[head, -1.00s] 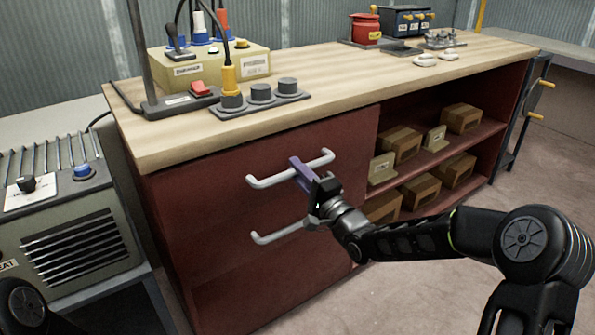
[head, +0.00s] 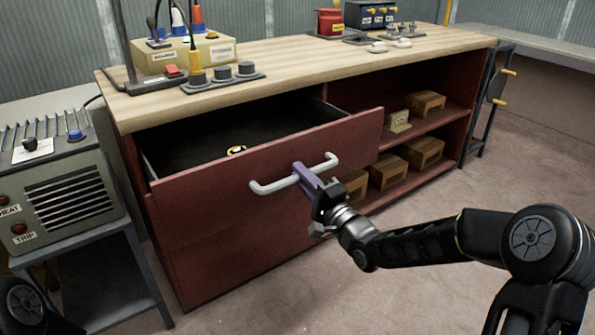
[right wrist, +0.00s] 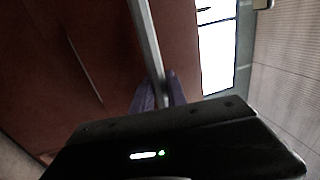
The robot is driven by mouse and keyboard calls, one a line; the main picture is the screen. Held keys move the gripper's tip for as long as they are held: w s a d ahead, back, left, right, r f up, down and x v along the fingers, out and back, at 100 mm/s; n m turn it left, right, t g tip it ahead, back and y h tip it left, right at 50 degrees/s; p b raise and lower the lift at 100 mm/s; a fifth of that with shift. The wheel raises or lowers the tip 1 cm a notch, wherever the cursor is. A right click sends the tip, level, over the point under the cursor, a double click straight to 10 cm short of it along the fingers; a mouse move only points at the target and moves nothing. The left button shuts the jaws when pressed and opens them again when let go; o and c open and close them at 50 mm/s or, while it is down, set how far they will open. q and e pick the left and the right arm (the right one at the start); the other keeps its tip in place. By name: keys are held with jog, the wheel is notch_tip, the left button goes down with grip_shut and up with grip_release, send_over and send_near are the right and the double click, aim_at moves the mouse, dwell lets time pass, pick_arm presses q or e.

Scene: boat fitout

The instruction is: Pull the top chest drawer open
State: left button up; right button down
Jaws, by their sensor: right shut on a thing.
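The top chest drawer (head: 225,190) is pulled part way out of the dark red chest under the wooden worktop. Its dark inside shows, with a small yellow and black item (head: 236,150) lying in it. The white bar handle (head: 272,187) runs across the drawer front. My right gripper (head: 303,172) is shut on this handle near its middle; its purple fingers also show around the bar in the right wrist view (right wrist: 158,95). The lower drawer's handle does not show in the head view. My left gripper is out of the picture.
Open shelves with several cardboard boxes (head: 425,103) are right of the drawer. A green heater-like unit (head: 62,195) on a metal stand is close on the left. The worktop (head: 300,62) carries switch boxes and plugs. The floor in front is clear.

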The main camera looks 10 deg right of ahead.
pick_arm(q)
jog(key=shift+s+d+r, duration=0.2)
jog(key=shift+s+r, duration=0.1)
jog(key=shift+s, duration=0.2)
pick_arm(e)
jog(key=shift+r+v, duration=0.15)
jog(key=shift+v, duration=0.7)
jog(key=shift+r+v, duration=0.2)
jog(key=shift+v, duration=0.6)
jog(key=shift+s, duration=0.1)
jog(key=c, duration=1.3)
grip_release()
jog(key=shift+c, duration=0.2)
